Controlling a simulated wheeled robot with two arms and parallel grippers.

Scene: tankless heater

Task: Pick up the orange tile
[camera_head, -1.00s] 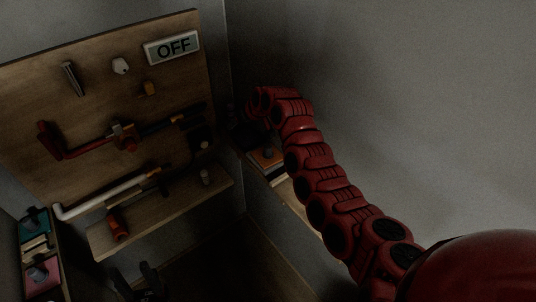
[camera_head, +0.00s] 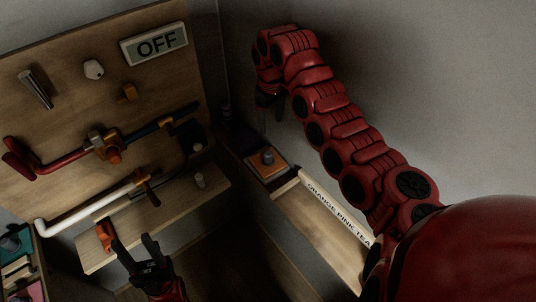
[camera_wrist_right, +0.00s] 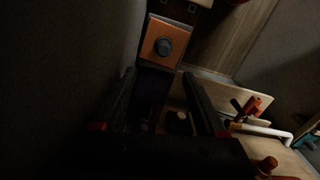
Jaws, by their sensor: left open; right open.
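The orange tile (camera_head: 267,162) is a square plate with a dark round knob on top. It lies on the narrow shelf by the right wall. In the right wrist view the tile (camera_wrist_right: 162,44) shows beyond my open fingertips, apart from them. My right gripper (camera_head: 268,98) hangs down above and behind the tile in the head view; its open fingers also show in the right wrist view (camera_wrist_right: 158,84), with no object between them. My left gripper (camera_head: 138,250) is open and empty, low in front of the wooden ledge.
A label strip (camera_head: 336,208) reading "ORANGE PINK TEA" edges the narrow shelf (camera_head: 310,222). A wooden board (camera_head: 60,110) carries pipes, knobs and an "OFF" sign (camera_head: 155,44). A ledge (camera_head: 170,205) below holds an orange item (camera_head: 104,236). Another shelf (camera_head: 40,275) at left holds teal and pink tiles.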

